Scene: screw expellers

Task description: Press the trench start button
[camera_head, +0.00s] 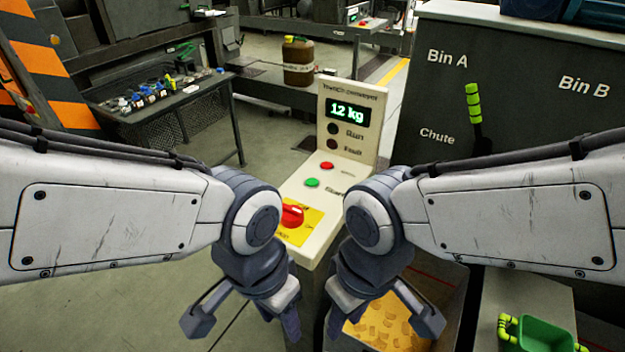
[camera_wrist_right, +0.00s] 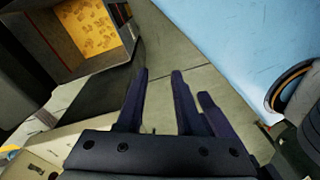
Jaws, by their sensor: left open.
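The trench conveyor panel (camera_head: 366,107) stands upright in the middle of the head view, with a sloping lower face. The green button (camera_head: 312,183), labelled Start, sits on that lower face below a red button (camera_head: 327,165). My left gripper (camera_head: 243,322) hangs open and empty, lower and nearer than the green button, apart from it. My right gripper (camera_head: 385,325) also hangs open and empty, to the right of the panel's near end. Its fingers also show apart in the right wrist view (camera_wrist_right: 158,90).
The display (camera_head: 347,112) reads about 12 kg above two dark lamps. A bin cabinet (camera_head: 520,115) with a green-and-black lever (camera_head: 474,105) stands right. A box of yellow pieces (camera_head: 385,325) lies below.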

